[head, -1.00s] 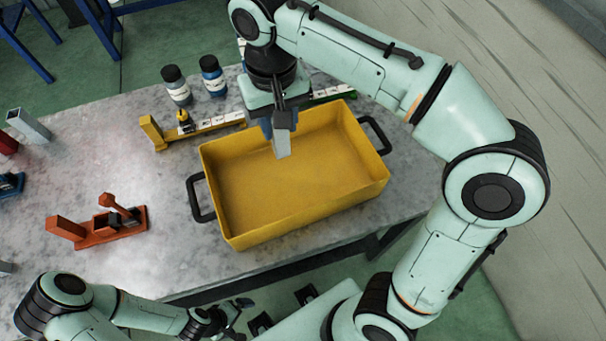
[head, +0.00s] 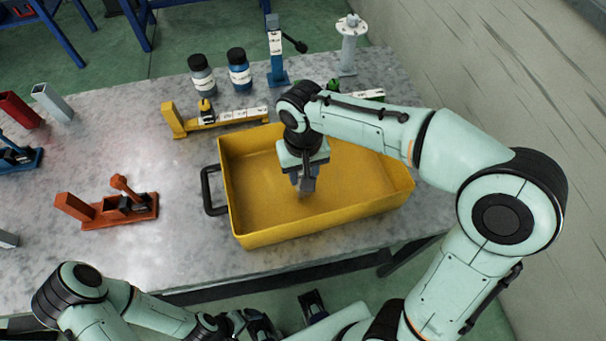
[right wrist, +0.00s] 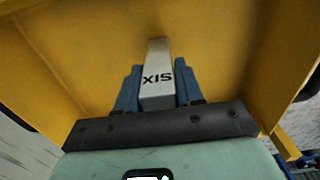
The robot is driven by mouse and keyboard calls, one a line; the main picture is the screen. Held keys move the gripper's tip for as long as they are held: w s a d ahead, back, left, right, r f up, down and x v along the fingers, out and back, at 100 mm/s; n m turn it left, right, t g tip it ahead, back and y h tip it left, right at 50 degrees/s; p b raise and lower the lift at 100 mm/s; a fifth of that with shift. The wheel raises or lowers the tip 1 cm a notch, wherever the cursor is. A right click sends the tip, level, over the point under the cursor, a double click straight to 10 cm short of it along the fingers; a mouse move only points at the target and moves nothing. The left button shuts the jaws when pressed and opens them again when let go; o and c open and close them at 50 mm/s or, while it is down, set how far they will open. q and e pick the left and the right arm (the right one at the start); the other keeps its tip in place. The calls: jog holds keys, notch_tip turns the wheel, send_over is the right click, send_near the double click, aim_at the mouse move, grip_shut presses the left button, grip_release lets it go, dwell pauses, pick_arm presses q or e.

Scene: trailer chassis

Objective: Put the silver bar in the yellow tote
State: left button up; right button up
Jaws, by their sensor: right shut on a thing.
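The yellow tote (head: 232,190) stands on the table with its open top up, and its inside is empty apart from what my right gripper holds. My right gripper (head: 304,178) points down inside the tote's outline and is shut on the silver bar (head: 308,187). In the right wrist view the silver bar (right wrist: 157,70) sits between the blue fingers, with dark lettering on its face and the yellow tote walls around it. I cannot tell whether the bar touches the tote floor. My left gripper (head: 243,323) is low at the table's front, away from the tote; its jaws are unclear.
A yellow fixture (head: 215,121), two bottles (head: 202,75) and a blue stand (head: 276,60) are behind the tote. An orange fixture (head: 108,208) is to its left. Red (head: 18,108) and grey (head: 52,102) hollow tubes stand at far left. The table between orange fixture and tote is clear.

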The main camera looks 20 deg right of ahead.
pick_arm(q)
jog(key=shift+f, duration=0.1)
pick_arm(e)
jog(key=shift+f, duration=0.7)
jog(key=shift+f, duration=0.2)
jog(key=o, duration=1.1)
pick_arm(q)
jog(key=shift+s+f, duration=0.1)
jog(key=shift+f, duration=0.05)
pick_arm(e)
jog(key=shift+r, duration=0.1)
jog(key=shift+r, duration=0.3)
pick_arm(q)
jog(key=r+p, duration=0.1)
jog(key=w+r+p, duration=0.1)
jog(key=shift+w+r, duration=0.1)
jog(key=shift+r, duration=0.2)
pick_arm(e)
notch_tip(320, 180, up, 12)
jog(key=shift+f, duration=0.2)
